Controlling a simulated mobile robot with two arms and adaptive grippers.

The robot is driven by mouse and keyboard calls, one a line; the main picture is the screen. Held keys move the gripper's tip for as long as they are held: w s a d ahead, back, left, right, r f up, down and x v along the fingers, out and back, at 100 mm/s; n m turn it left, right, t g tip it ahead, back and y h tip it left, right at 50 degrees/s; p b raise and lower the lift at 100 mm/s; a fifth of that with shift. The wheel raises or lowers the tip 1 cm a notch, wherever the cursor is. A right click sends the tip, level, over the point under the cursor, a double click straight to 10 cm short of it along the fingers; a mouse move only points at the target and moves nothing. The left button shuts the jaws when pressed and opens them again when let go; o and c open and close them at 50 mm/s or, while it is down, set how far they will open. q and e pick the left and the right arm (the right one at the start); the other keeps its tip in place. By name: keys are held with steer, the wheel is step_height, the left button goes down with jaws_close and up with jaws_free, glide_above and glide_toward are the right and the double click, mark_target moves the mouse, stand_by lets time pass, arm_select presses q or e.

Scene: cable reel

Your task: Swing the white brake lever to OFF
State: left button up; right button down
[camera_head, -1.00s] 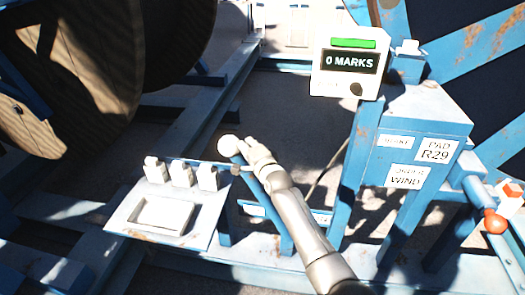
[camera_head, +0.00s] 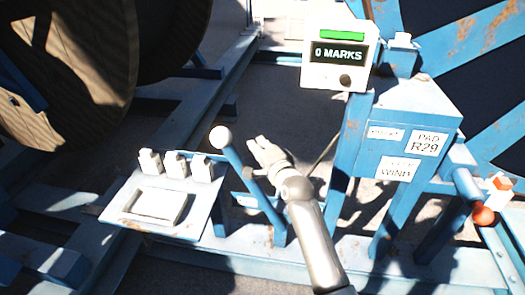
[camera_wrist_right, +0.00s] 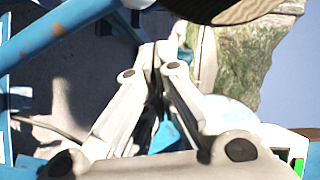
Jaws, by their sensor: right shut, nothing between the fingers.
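The brake lever is a blue bar (camera_head: 250,186) with a white ball knob (camera_head: 221,139), in the head view's middle. It leans up and to the left from its blue frame. My right gripper (camera_head: 258,147) is just right of the knob, with a visible gap between them. Its fingers are together and hold nothing; the right wrist view shows the closed fingertips (camera_wrist_right: 166,50). A blue bar (camera_wrist_right: 60,30) crosses that view's upper left; I cannot tell for certain that it is the lever. No OFF marking is legible. My left gripper is not in view.
A sloped panel (camera_head: 130,218) with several white switches stands left of the lever. A blue post with a display reading "0 MARKS" (camera_head: 337,52) and labelled box (camera_head: 408,125) stands to the right. An orange-red ball (camera_head: 483,216) is at far right. A large reel (camera_head: 60,60) fills the upper left.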

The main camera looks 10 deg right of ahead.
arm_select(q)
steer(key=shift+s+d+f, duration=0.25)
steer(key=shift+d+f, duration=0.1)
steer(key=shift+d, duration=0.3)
arm_select(e)
steer(key=v, duration=0.2)
steer(key=shift+s+r, duration=0.1)
steer(key=shift+s, duration=0.2)
steer(key=shift+d, duration=0.1)
